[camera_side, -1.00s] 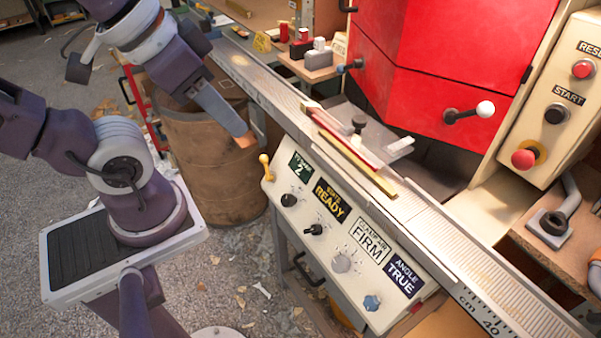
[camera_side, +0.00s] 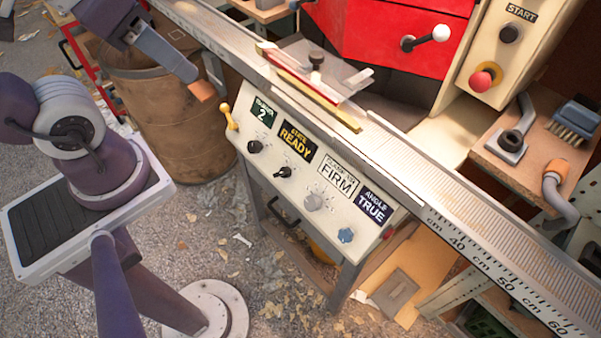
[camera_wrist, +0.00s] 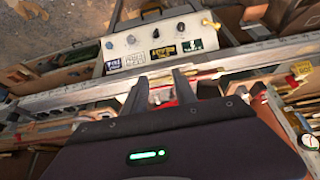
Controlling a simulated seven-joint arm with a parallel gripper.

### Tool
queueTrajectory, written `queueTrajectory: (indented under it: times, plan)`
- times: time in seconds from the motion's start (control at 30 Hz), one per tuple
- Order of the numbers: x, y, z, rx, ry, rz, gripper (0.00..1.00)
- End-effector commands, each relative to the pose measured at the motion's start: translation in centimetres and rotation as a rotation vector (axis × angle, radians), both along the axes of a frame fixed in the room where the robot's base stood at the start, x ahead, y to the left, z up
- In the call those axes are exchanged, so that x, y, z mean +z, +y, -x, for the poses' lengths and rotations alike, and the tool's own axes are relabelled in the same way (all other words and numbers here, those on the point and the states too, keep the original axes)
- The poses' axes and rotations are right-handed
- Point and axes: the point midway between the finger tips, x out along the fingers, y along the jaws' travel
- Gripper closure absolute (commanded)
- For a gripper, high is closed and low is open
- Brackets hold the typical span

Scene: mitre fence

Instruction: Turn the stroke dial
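A cream control panel (camera_side: 262,178) slopes along the front of the machine. A black knob (camera_side: 255,147) sits under the "2" label, whose small top line I cannot read. A black pointer switch (camera_side: 283,172) is under READY, a grey dial (camera_side: 313,202) under FIRM, and a blue knob (camera_side: 345,235) under TRUE. I cannot read which is the stroke dial. The knobs also show in the wrist view, along the panel (camera_wrist: 145,50). My gripper (camera_side: 202,90) hangs above and left of the panel, touching no knob. In the wrist view its two fingers (camera_wrist: 162,87) stand apart, with no held object visible.
A yellow-handled lever (camera_side: 228,116) stands at the panel's left end, close to my fingertip. A slotted metal fence with a ruler (camera_side: 470,242) runs above the panel, carrying red and yellow strips (camera_side: 310,88). A brown drum (camera_side: 175,125) stands behind my gripper.

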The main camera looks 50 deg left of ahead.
Motion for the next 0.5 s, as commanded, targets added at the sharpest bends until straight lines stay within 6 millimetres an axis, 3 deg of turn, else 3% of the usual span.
queueTrajectory:
  times: [0.33,0.47,0.5]
  plan:
    - [0.0,0.0,0.0,0.0,0.0,0.0,0.66]
    - [-0.1,-0.1,-0.8,-0.002,0.021,0.004,0.43]
    - [-0.3,-0.3,-1.8,-0.006,0.043,0.006,0.43]
